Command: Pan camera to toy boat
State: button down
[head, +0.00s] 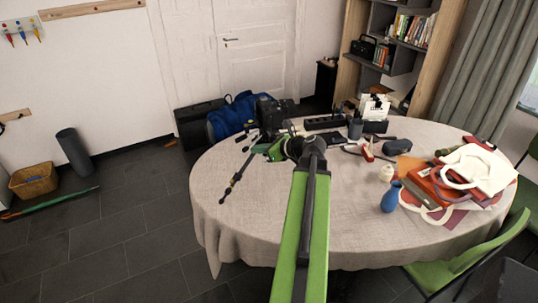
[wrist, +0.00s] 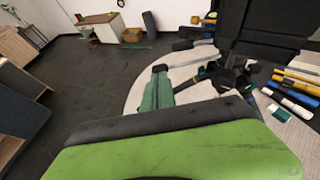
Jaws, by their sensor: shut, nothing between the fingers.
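A small red and white object (head: 367,152) stands on the round table (head: 250,215), right of centre in the head view. It may be the toy boat, but it is too small to tell. I cannot make out a boat in the wrist view. My green arm reaches over the table from the front edge. My gripper (head: 268,150) is at its far end, left of the red and white object and apart from it. It is shut and empty, partly lost against dark gear behind it.
A blue vase (head: 391,197), a small white jar (head: 386,173) and a pile of papers and books (head: 455,185) crowd the table's right. A black power strip (head: 323,122) lies at the back. The table's front left is clear.

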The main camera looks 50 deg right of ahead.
aim_at(246, 148)
jog(key=shift+x, duration=1.3)
jog(key=shift+b, duration=0.3)
jog(key=shift+w+a+f, duration=0.1)
jog(key=shift+w, duration=0.4)
jog(key=shift+w+a+f, duration=0.1)
jog(key=shift+w+a, duration=0.05)
jog(key=shift+w, duration=0.35)
jog(key=shift+s+r, duration=0.1)
